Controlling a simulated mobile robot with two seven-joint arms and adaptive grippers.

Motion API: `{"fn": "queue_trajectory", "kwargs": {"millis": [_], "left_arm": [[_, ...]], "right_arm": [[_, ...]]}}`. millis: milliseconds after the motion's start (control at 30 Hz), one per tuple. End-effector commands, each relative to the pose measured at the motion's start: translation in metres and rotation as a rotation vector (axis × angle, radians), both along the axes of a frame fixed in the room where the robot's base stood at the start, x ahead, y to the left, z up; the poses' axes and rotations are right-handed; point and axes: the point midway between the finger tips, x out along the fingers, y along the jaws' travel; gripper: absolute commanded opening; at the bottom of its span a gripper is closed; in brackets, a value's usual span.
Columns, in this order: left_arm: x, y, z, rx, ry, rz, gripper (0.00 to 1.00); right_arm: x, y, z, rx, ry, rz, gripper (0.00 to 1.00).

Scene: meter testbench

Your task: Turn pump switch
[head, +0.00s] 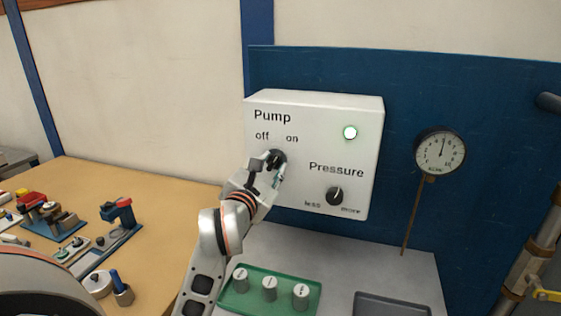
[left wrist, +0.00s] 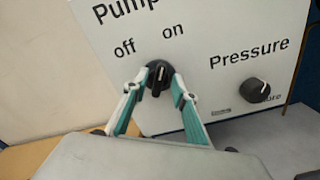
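The pump switch (head: 277,158) is a round black knob on the white control box (head: 360,120), below the words "off" and "on". In the left wrist view the knob (left wrist: 159,76) has a white mark leaning up and right, towards "on". My left gripper (head: 270,165) is at the knob. In the left wrist view its two green-lined fingers (left wrist: 157,88) stand apart, one on each side of the knob, with a gap between them. I cannot tell whether the fingertips touch it. My right gripper is not in view.
The pressure knob (head: 335,196) sits lower right on the box. A round gauge (head: 440,152) hangs to the right on the blue panel (head: 480,90). A green tray (head: 235,299) with grey cylinders and a dark tray (head: 390,304) lie below. Clamps and small parts cover the wooden table's left.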

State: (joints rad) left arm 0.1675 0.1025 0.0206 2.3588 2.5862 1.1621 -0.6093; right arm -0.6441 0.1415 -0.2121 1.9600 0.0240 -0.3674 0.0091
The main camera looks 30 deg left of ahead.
Motion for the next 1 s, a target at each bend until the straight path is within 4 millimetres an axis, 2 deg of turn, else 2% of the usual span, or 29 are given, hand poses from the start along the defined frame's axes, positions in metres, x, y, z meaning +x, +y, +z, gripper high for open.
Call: {"fn": "queue_trajectory", "kwargs": {"millis": [400,467,500,533,1000], "left_arm": [[-0.0015,0.0028,-0.0001,0.0,0.0,-0.001,0.27],[-0.0015,0.0027,-0.0002,0.0,0.0,-0.001,0.14],[-0.0015,0.0027,-0.0001,0.0,0.0,-0.001,0.04],[-0.0015,0.0027,-0.0001,0.0,0.0,-0.001,0.0],[-0.0015,0.0031,-0.001,-0.056,-0.014,0.0,0.0]], "right_arm": [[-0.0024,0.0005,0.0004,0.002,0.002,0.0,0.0],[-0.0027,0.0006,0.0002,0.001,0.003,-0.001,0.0],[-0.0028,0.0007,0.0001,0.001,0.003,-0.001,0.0],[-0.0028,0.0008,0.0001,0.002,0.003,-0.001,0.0],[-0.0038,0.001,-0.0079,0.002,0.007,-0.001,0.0]]}}
